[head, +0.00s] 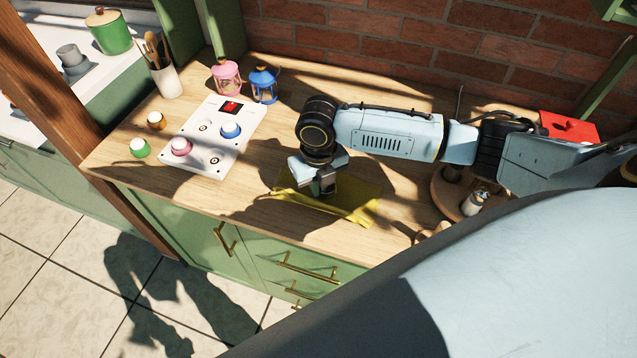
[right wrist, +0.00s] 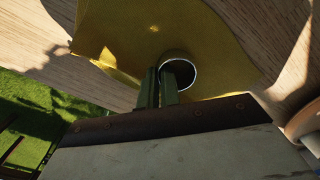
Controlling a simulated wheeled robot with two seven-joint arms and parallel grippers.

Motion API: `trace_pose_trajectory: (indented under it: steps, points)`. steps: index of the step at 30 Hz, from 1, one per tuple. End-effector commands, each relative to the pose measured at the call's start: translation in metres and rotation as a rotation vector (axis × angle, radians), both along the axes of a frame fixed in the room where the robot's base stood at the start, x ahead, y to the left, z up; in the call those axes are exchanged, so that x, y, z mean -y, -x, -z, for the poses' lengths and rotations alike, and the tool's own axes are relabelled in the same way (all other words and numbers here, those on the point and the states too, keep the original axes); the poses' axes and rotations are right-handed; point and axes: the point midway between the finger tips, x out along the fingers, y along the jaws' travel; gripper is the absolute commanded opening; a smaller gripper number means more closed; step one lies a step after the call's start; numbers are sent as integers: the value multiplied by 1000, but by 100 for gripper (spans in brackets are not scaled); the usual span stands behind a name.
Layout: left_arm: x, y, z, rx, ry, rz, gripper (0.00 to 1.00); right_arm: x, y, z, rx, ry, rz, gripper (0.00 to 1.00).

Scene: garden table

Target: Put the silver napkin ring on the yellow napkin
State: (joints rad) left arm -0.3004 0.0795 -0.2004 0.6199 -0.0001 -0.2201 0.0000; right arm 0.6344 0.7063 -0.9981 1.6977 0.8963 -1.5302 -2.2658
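The yellow napkin (head: 345,212) lies on the wooden worktop under my right arm; it also fills the upper middle of the right wrist view (right wrist: 210,38). My right gripper (head: 326,187) points down over the napkin. The silver napkin ring (right wrist: 189,59) shows in the right wrist view as a round rim with a dark inside, against the napkin. My right fingers (right wrist: 158,80) are close together at the ring's left wall and appear shut on it. I cannot tell whether the ring touches the cloth. In the head view the gripper hides the ring. My left gripper is out of view.
A white panel (head: 198,157) with colored knobs lies left of the napkin. Pink (head: 226,78) and blue (head: 264,85) lanterns stand behind it. A round wooden tray (head: 446,200) with small bottles is at right. A red object (head: 568,127) lies at the back right.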

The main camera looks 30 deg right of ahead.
Motion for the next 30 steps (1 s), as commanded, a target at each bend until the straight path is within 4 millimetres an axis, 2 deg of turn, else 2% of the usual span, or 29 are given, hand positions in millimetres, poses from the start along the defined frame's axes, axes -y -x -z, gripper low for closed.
trace_pose_trajectory:
  steps: [8,9,13,22,26,30]
  points:
    - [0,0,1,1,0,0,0,0,1,7,-3,2,-1,0]
    - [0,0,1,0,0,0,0,0,1,7,-3,2,-1,10]
    - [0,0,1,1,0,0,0,0,1,7,-3,2,0,26]
    - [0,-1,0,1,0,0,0,0,0,4,0,0,0,26]
    - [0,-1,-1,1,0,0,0,0,0,-8,1,0,0,26]
    - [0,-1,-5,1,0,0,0,0,-1,-36,5,0,-1,26]
